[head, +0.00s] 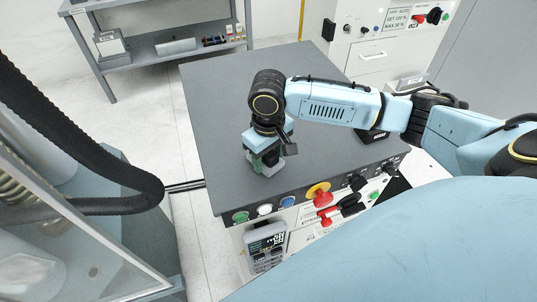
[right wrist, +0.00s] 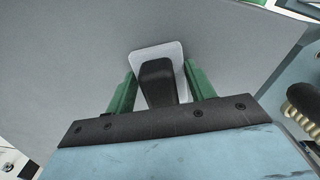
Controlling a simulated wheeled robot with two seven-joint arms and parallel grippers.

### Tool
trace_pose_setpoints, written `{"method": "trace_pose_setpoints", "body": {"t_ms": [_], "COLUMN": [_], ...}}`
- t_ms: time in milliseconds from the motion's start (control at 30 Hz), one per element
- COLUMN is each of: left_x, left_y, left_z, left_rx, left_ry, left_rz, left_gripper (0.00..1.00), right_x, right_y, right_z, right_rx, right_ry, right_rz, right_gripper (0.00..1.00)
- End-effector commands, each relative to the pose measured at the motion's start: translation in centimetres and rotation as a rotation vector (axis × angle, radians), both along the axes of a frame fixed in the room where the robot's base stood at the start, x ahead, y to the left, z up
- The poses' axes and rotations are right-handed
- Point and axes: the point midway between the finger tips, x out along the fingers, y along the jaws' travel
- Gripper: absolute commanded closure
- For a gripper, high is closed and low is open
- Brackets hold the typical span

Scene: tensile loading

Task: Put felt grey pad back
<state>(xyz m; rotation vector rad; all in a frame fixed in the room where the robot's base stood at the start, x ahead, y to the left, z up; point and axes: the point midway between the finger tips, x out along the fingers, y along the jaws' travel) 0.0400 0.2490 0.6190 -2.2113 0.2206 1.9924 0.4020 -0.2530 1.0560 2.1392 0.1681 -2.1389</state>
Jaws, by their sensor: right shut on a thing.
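My right gripper (head: 266,163) points down over the grey tabletop near its front left part. In the right wrist view its two green fingers (right wrist: 160,88) stand on either side of a dark block with a light grey flat pad (right wrist: 160,54) around its far end. I take this to be the felt grey pad; the gripper is shut on it. In the head view the pad (head: 272,170) is mostly hidden by the gripper, at or just above the tabletop; I cannot tell whether it touches. My left gripper is not in view.
The grey tabletop (head: 225,85) is mostly clear. A dark box (head: 372,136) stands at its right side, behind my arm. Buttons and a red knob (head: 318,190) line the front panel. A glazed machine with a black hose (head: 140,195) stands left. A shelf (head: 160,45) is at the back.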

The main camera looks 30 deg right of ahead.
Motion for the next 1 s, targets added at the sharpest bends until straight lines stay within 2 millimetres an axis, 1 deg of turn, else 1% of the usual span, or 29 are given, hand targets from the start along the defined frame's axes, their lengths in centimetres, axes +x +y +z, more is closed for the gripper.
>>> {"method": "trace_pose_setpoints", "body": {"t_ms": [33, 67, 200, 233, 467, 567, 667, 733, 1000], "left_x": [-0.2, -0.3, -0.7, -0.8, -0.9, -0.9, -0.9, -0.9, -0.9], "left_y": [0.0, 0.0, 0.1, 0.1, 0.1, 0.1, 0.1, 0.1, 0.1], "left_z": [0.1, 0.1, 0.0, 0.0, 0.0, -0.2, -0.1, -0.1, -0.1], "left_rx": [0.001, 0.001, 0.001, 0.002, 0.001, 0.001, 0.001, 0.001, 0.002], "left_ry": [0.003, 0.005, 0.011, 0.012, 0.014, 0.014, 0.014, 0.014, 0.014], "left_rz": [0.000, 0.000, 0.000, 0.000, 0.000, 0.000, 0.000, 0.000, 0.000], "left_gripper": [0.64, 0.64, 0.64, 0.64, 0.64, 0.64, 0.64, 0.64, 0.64], "right_x": [0.0, 0.0, 0.0, 0.0, 0.0, 0.0, 0.1, 0.1, 0.1], "right_y": [0.0, 0.0, 0.0, 0.0, 0.0, 0.0, 0.1, 0.0, 0.1], "right_z": [-0.1, -0.2, -0.2, -0.2, -0.2, 0.2, 1.3, 2.6, 8.5], "right_rx": [0.001, 0.001, 0.000, 0.000, 0.000, 0.000, 0.002, 0.002, 0.002], "right_ry": [0.001, 0.001, 0.001, 0.001, 0.000, -0.001, -0.003, -0.004, -0.005], "right_rz": [0.000, 0.000, 0.000, 0.000, 0.000, 0.000, 0.000, 0.000, 0.000], "right_gripper": [0.67, 0.45, 0.26, 0.24, 0.24, 0.24, 0.24, 0.24, 0.24]}}
